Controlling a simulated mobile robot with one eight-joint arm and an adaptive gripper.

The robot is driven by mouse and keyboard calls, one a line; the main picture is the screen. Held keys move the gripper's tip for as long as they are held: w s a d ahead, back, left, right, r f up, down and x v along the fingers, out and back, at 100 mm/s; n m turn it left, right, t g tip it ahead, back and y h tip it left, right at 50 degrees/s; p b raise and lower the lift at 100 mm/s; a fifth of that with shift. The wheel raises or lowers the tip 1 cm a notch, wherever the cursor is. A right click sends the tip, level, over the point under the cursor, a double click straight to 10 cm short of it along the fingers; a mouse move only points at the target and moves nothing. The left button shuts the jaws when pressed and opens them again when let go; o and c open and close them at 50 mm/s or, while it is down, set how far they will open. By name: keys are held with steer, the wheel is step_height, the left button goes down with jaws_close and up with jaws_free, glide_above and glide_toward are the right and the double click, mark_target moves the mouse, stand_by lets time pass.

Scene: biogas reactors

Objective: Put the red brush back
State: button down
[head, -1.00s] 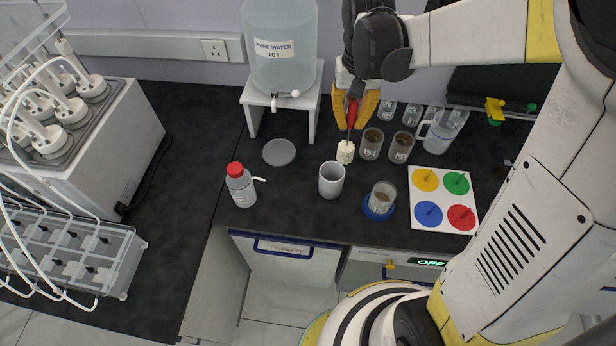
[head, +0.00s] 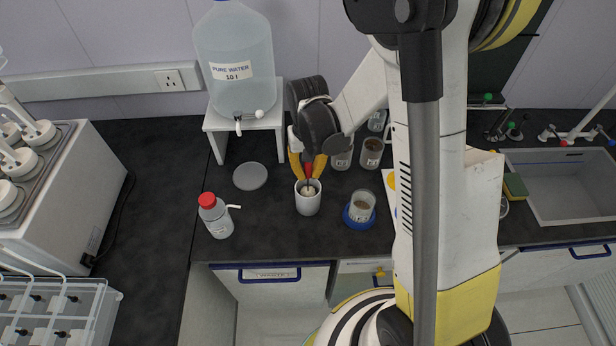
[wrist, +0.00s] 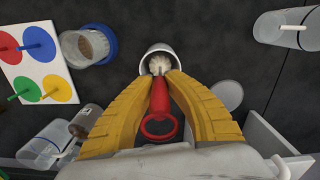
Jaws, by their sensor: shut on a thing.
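The red brush (head: 308,171) has a red handle with a ring end and pale bristles. My gripper (head: 307,170) is shut on its handle above the white cup (head: 307,204). The bristle end (head: 309,189) is lowered into the mouth of the cup, bristles down. In the wrist view the yellow fingers (wrist: 159,80) clasp the red handle (wrist: 160,105), and the bristles (wrist: 159,64) show inside the rim of the cup (wrist: 160,50). How deep the bristles reach is hard to tell.
A glass beaker (head: 362,203) on a blue base (head: 358,220) stands right of the cup. A red-capped bottle (head: 215,218) and grey disc (head: 250,176) are to its left. The water tank (head: 237,60) on its white stand is behind. Brown-filled jars (head: 371,153) stand behind right.

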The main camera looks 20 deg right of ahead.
steer(key=shift+f, duration=0.9)
steer(key=c, duration=1.5)
jaws_free()
steer(key=shift+o, duration=0.2)
step_height(320, 180, up, 13)
steer(key=shift+f+p, duration=0.15)
steer(key=shift+p, duration=1)
steer(key=s+r+n+t, duration=0.1)
steer(key=s+r+t, duration=0.6)
steer(key=s+r, duration=0.5)
steer(key=shift+s+r+n, duration=0.15)
steer(key=shift+s+n, duration=0.2)
steer(key=shift+n, duration=0.05)
